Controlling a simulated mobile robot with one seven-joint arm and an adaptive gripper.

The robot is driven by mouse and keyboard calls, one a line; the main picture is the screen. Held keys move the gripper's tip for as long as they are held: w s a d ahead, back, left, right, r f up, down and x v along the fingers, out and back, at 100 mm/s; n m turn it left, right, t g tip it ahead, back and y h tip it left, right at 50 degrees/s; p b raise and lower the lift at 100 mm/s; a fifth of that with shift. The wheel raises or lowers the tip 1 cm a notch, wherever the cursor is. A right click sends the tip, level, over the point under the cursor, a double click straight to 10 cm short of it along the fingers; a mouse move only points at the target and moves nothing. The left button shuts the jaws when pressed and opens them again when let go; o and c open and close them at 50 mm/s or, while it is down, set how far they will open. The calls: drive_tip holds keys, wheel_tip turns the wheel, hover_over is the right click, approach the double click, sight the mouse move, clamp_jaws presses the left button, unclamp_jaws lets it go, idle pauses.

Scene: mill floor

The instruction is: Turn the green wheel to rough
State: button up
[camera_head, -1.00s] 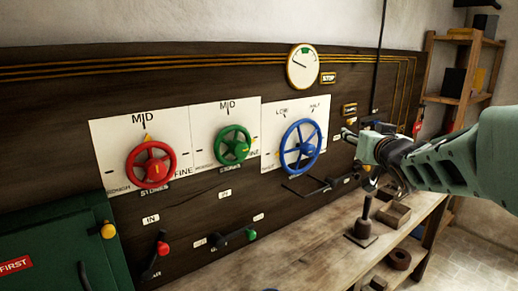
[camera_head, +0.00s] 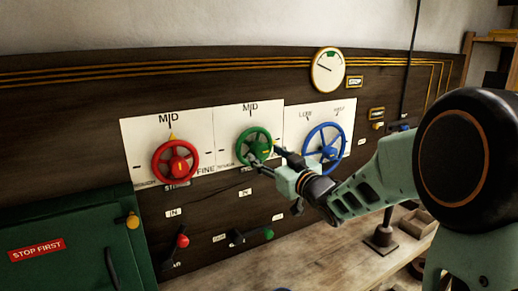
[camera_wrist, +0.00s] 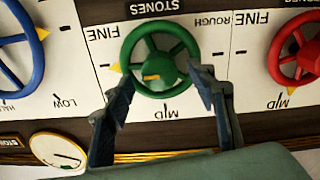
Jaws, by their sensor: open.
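The green wheel (camera_head: 254,145) is mounted on a white dial plate between the red and blue wheels. In the wrist view, which is upside down, the green wheel (camera_wrist: 158,57) fills the upper middle. Its yellow pointer (camera_wrist: 116,67) is on the FINE side. The ROUGH label (camera_wrist: 211,20) is on the opposite side, and MID (camera_wrist: 172,112) is at the bottom. My gripper (camera_head: 265,156) is open in front of the green wheel. In the wrist view my gripper (camera_wrist: 160,82) has one finger on each side of the wheel's MID-side rim; contact cannot be told.
The red wheel (camera_head: 175,160) is left and the blue wheel (camera_head: 324,146) close on the right, partly behind my arm. Levers (camera_head: 238,237) are below the wheels. A wooden bench (camera_head: 290,262) runs along the panel, with a green cabinet (camera_head: 70,245) at left.

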sight(263, 153)
drive_tip(key=shift+p+x, duration=0.35)
drive_tip(key=shift+x, duration=2.05)
drive_tip(key=c, duration=1.2)
